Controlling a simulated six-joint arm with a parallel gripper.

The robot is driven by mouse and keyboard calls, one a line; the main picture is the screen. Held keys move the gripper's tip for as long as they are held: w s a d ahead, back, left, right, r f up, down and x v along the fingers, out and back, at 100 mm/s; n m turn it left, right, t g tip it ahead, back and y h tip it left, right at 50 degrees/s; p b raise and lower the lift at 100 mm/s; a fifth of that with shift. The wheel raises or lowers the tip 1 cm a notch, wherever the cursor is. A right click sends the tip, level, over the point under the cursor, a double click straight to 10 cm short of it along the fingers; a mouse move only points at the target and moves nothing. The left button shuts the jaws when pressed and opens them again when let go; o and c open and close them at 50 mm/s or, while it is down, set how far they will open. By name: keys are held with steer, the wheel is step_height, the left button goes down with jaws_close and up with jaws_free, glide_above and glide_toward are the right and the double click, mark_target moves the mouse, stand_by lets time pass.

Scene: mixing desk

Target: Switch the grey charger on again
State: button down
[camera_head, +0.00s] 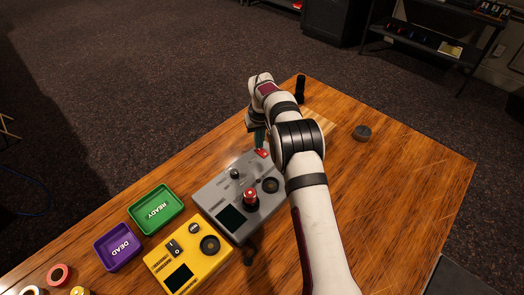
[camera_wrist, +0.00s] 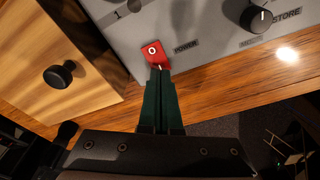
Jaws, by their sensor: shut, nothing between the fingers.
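The grey charger (camera_head: 212,192) stands on the wooden desk, left of my arm in the head view, and fills the top of the wrist view (camera_wrist: 215,25). Its red power switch (camera_wrist: 152,50) sits at the panel edge beside the word POWER, with a white O on its upper part. The switch also shows small in the head view (camera_head: 262,153). My gripper (camera_wrist: 160,72) is shut and empty, its green fingertips at the switch's lower end. I cannot tell whether they touch it. The fingers hide part of that end. In the head view my gripper (camera_head: 260,146) is partly behind my wrist.
The charger also carries a red-topped lever (camera_head: 250,195) and a dark knob (camera_head: 270,185). A yellow device (camera_head: 160,262), a green READY tray (camera_head: 180,207) and a purple DEAD tray (camera_head: 101,248) stand left. A wooden box with a black knob (camera_wrist: 60,75) is close beside the gripper.

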steer(key=shift+f, duration=0.5)
steer(key=shift+r, duration=3.5)
steer(key=s+d+r+m, duration=0.2)
steer(key=s+r, duration=0.4)
steer(key=s, duration=0.2)
steer(key=s+d+r+m, duration=0.2)
steer(key=s+r, duration=0.5)
steer(key=s+f+m+g, duration=0.1)
steer(key=s+m, duration=0.1)
steer(key=s, duration=1.3)
steer(key=s+d+f+m+g+y, duration=0.1)
steer(key=s+m, duration=0.1)
steer(key=s, duration=1.2)
steer(key=shift+s+d+f+m, duration=0.25)
steer(key=shift+s+m, duration=0.05)
steer(key=shift+s, duration=0.05)
